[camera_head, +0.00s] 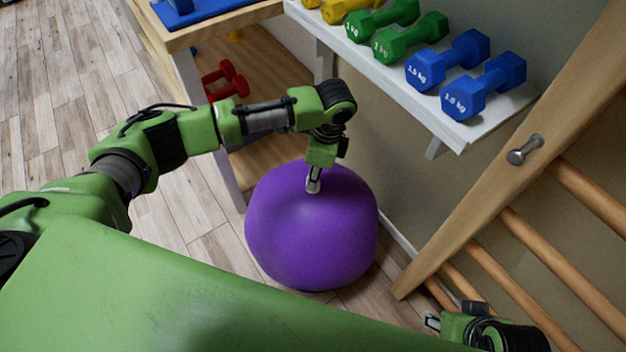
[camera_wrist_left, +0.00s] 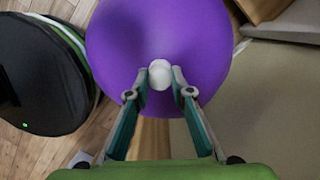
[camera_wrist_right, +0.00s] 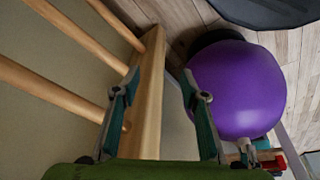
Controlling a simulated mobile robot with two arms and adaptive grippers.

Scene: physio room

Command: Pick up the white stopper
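The purple exercise ball (camera_head: 312,235) stands on the wooden floor below the dumbbell shelf. The white stopper (camera_wrist_left: 159,74) shows against the ball in the left wrist view. My left gripper (camera_head: 313,184) points down at the top of the ball. In its wrist view its fingertips sit close on both sides of the stopper and appear to touch it, so it looks shut on it. I cannot tell whether the stopper is still seated in the ball. My right gripper (camera_wrist_right: 159,75) is open and empty beside the wooden wall bars (camera_wrist_right: 151,95), away from the ball.
A white shelf (camera_head: 432,124) with green, blue and yellow dumbbells is behind and above the ball. Red dumbbells (camera_head: 226,80) lie on a lower wooden shelf. The wall bars stand close on the right. Floor at the left (camera_head: 90,70) is clear.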

